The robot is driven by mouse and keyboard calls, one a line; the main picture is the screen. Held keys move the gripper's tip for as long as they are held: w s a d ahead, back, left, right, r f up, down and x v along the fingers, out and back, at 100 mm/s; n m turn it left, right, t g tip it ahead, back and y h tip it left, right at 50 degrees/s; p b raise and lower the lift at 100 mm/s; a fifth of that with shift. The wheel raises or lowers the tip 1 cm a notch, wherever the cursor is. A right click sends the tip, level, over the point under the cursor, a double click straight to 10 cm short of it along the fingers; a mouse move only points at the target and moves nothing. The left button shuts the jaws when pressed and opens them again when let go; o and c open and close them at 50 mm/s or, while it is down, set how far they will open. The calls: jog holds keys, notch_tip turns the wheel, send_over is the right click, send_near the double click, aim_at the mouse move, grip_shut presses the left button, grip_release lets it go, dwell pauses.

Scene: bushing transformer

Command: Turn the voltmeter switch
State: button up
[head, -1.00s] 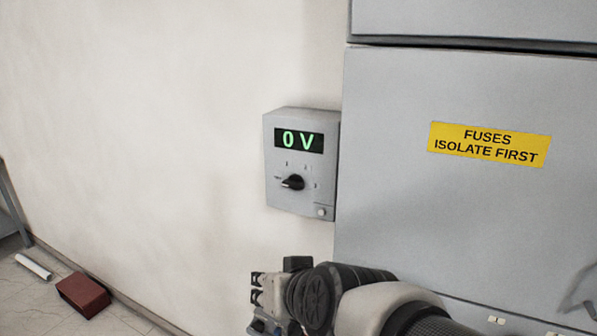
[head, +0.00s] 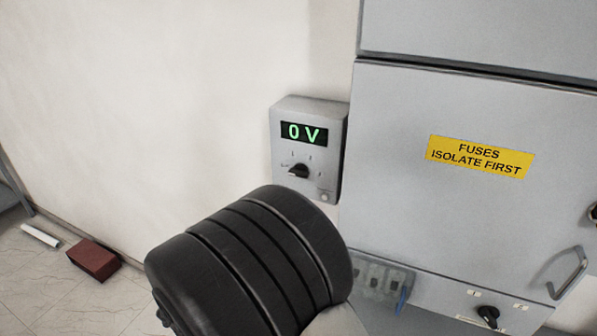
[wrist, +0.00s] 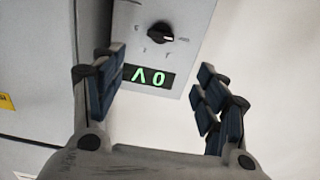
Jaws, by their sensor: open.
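The voltmeter is a grey box (head: 328,118) on the wall beside the cabinet, with a green display (head: 304,133) reading 0 V. Its black switch knob (head: 299,171) sits below the display, among small position marks. In the wrist view the box appears upside down, with the knob (wrist: 160,33) above the display (wrist: 147,77). My gripper (wrist: 162,85) is open and empty, its fingers framing the display from nearer the camera. The knob lies beyond the fingertips, apart from them. In the head view my arm hides the gripper.
A grey cabinet (head: 440,230) with a yellow fuse label (head: 480,157) stands right of the voltmeter. It has a handle (head: 568,272) and a lower black knob (head: 488,316). A red brick-like block (head: 94,260) and a white rod (head: 40,236) lie on the floor at left.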

aim_at(297, 174)
jog(key=x, duration=1.6)
jog(key=shift+f, duration=0.1)
jog(key=shift+c, duration=0.6)
jog(key=c, duration=0.9)
